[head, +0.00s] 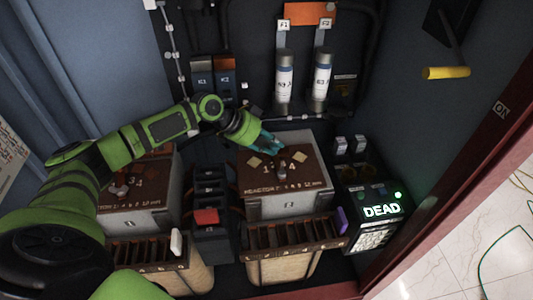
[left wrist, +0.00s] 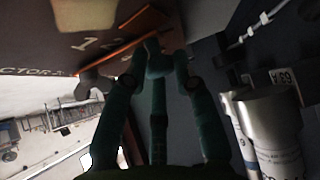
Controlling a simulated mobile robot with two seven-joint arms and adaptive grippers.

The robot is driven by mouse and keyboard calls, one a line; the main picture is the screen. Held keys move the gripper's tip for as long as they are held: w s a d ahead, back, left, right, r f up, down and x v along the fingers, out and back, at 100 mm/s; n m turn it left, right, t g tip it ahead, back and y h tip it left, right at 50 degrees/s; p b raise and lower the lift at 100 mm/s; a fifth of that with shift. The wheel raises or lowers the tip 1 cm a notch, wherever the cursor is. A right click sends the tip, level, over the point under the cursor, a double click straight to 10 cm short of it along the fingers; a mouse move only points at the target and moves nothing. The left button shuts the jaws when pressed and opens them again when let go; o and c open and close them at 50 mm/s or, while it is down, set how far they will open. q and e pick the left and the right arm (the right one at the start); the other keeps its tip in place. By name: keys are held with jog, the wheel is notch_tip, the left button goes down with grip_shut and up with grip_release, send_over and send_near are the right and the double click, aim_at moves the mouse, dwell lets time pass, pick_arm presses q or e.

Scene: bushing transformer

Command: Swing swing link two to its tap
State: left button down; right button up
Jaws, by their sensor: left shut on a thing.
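The right-hand reactor box (head: 292,205) has a brown top plate with printed numbers, pale diamond-shaped marks and a grey central post (head: 281,167). My left gripper (head: 272,146) reaches over the back edge of this plate. In the left wrist view its teal fingers (left wrist: 156,62) close together at the plate's underside-looking face, beside a thin orange-brown strip (left wrist: 118,50) that looks like the swing link. The gripper is shut on what seems to be the link's end; the fingers hide the grip itself. Which tap the link touches cannot be told. My right gripper is not in view.
A second reactor box (head: 138,212) stands to the left. A dark unit with a red block (head: 206,217) sits between them. A meter reading DEAD (head: 381,211) is at right. Labelled fuse tubes (head: 284,82) rise behind the plate. A yellow-handled lever (head: 446,73) is at upper right.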

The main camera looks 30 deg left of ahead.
pick_arm(q)
jog(key=shift+w+d+m+g+h+b, duration=0.45)
jog(key=shift+w+m+b, duration=0.25)
jog(key=shift+b, duration=0.35)
jog(key=shift+w+d+r+m+g+b, duration=0.15)
jog(key=shift+d+r+m+g+b, duration=0.15)
jog(key=shift+m, duration=0.3)
jog(key=shift+h, duration=0.25)
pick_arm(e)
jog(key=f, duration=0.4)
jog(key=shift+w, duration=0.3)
